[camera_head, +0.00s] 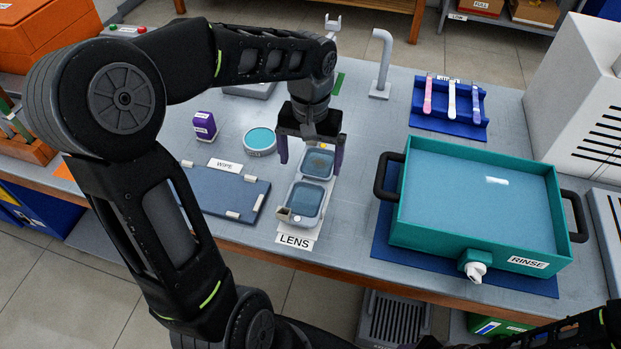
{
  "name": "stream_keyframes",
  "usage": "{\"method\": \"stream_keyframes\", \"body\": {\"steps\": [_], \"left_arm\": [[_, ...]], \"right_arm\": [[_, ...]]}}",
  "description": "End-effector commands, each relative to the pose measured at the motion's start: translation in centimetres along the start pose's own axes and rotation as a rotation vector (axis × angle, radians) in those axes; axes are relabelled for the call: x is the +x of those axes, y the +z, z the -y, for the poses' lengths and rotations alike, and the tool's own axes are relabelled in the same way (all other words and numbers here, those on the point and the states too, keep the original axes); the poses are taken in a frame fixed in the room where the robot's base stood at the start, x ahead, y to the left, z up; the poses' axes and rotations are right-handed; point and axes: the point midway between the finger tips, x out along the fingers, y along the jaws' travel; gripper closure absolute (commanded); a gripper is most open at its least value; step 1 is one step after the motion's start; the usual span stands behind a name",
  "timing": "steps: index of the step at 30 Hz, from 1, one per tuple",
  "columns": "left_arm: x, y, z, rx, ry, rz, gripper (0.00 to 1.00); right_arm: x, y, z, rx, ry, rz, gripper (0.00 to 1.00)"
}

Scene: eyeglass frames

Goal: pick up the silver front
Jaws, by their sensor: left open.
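I cannot make out a silver front anywhere in this view. My left gripper (311,160) points down with its two dark fingers spread apart and nothing seen between them. It is over the far end of the pale tray (284,214) marked LENS, one finger on each side of it in the picture. The tray has two compartments with blue-grey insides, and the far part is partly hidden by the gripper. A small tan and dark piece sits at the tray's near left corner. My right gripper is not in view.
A teal RINSE basin (550,240) with black handles stands on a blue mat at right. A blue rack (440,122) holds pink, white and purple sticks. Left are a WIPE pad (225,190), a round teal-topped dish (260,139) and a purple block (205,126).

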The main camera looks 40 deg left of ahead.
Motion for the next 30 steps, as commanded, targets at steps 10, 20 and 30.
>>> {"method": "stream_keyframes", "body": {"steps": [10, 20, 30], "left_arm": [[1.6, 0.0, 0.0, 0.000, 0.000, 0.003, 0.07], [5.2, -0.2, 0.0, 0.000, 0.001, 0.000, 0.07], [5.1, -0.2, 0.0, 0.000, 0.001, -0.001, 0.07]], "right_arm": [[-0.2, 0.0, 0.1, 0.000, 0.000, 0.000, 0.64], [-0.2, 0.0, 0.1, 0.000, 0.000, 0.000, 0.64], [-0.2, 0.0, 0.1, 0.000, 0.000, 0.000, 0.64]]}}
